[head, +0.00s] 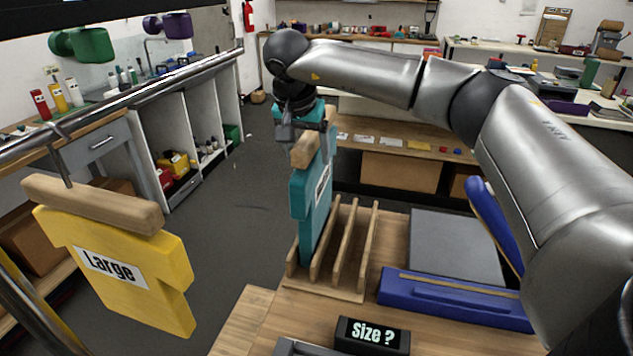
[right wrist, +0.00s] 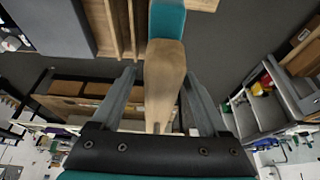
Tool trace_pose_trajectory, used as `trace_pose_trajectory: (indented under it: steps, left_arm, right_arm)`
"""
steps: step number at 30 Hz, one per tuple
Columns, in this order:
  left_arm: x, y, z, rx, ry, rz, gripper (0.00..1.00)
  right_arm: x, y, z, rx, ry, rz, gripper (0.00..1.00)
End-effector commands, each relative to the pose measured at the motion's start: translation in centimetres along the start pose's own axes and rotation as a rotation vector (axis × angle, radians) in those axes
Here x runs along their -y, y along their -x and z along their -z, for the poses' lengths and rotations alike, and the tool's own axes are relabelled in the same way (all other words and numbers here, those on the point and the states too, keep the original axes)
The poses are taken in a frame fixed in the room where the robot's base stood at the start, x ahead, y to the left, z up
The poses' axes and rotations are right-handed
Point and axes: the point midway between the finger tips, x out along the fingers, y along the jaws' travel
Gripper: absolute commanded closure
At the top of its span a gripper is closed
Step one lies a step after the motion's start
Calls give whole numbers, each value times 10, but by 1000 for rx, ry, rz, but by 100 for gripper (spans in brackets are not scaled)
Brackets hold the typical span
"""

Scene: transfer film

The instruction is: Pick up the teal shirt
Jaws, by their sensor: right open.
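The teal shirt (head: 312,210) with a white label stands upright in the left part of a slatted wooden rack (head: 345,285), its wooden hanger (head: 304,150) on top. My right gripper (head: 302,138) is above the shirt at the hanger. In the right wrist view the open right gripper (right wrist: 158,74) has one finger on each side of the wooden hanger (right wrist: 165,78), with gaps visible. Part of the teal shirt (right wrist: 167,18) shows beyond the hanger. The label is partly turned away in the head view. My left gripper is out of view.
A yellow shirt (head: 125,270) labelled "Large" hangs from a metal rail (head: 130,95) on the left. A "Size ?" sign (head: 372,336), a blue folder-like object (head: 455,300) and a grey panel (head: 455,245) are on the wooden table near the rack. Open floor lies behind.

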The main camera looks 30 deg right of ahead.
Motion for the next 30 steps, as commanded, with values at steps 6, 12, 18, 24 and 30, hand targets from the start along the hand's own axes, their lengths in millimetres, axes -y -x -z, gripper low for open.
trace_pose_trajectory:
  steps: [6, 12, 18, 24, 30]
  left_arm:
    - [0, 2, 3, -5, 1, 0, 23]
    - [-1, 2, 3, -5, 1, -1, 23]
    - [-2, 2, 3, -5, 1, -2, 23]
    - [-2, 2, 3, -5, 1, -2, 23]
    - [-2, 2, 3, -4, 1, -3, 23]
  right_arm:
    - [0, -24, 0, 1, 1, 1, 22]
    - [0, -26, 0, 0, 2, 1, 22]
    - [0, -26, 0, 0, 1, 1, 40]
    - [1, -26, 0, 0, 1, 1, 63]
    - [0, -26, 0, 0, 1, 1, 86]
